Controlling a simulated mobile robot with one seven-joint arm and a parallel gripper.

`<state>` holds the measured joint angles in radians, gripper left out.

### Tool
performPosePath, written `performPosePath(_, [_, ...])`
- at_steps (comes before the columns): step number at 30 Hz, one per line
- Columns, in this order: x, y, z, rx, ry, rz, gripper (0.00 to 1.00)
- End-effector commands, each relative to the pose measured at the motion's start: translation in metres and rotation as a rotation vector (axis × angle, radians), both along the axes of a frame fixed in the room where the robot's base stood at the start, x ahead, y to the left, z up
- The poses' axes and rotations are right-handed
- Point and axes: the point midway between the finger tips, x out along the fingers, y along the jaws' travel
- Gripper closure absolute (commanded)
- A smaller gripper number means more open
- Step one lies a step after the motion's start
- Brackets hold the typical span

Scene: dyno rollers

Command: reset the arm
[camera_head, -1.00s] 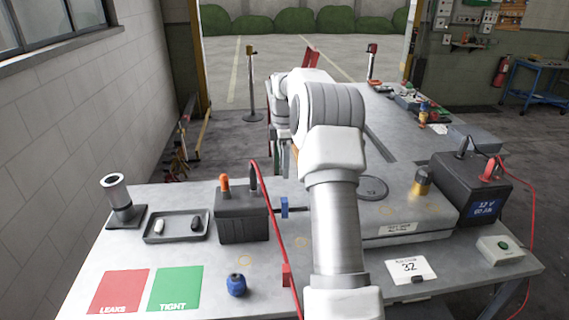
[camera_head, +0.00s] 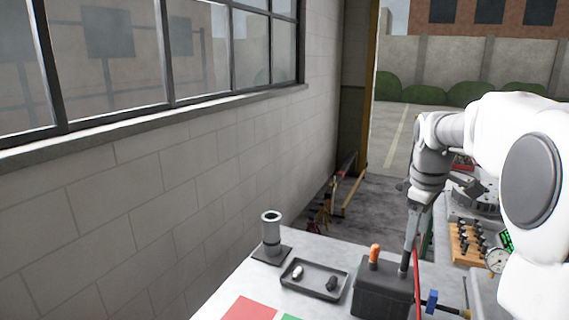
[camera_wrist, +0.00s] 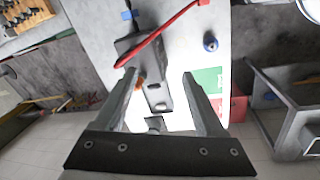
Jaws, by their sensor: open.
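My gripper (camera_wrist: 160,73) is open, with its two fingers spread wide in the wrist view. Nothing is held between them. The dark box (camera_wrist: 128,46) with an orange knob lies beyond the fingertips there, in the gap between them. In the head view my arm comes in from the right, and my gripper (camera_head: 407,262) points down beside the same dark box (camera_head: 376,298). I cannot tell how far the fingertips are above the bench or whether they touch the box.
A black tray (camera_head: 315,290) with two small pieces and a grey cup on a stand (camera_head: 271,238) are on the bench. A red cable (camera_wrist: 160,36) crosses near the box. A wall (camera_head: 150,190) stands left.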

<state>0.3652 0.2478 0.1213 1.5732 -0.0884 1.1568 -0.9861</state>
Motion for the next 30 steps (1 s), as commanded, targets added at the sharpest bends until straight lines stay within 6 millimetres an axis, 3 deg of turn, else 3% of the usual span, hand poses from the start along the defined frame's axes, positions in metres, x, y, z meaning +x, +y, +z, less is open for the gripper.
performPosePath(6, [-0.049, 0.044, 0.027, 0.014, -0.084, -0.14, 0.29])
performPosePath(14, [-0.113, 0.085, 0.038, 0.068, -0.185, -0.316, 0.29])
performPosePath(24, [-0.196, 0.122, 0.023, 0.197, -0.302, -0.542, 0.29])
performPosePath(30, [-0.233, 0.136, 0.004, 0.28, -0.343, -0.651, 0.29])
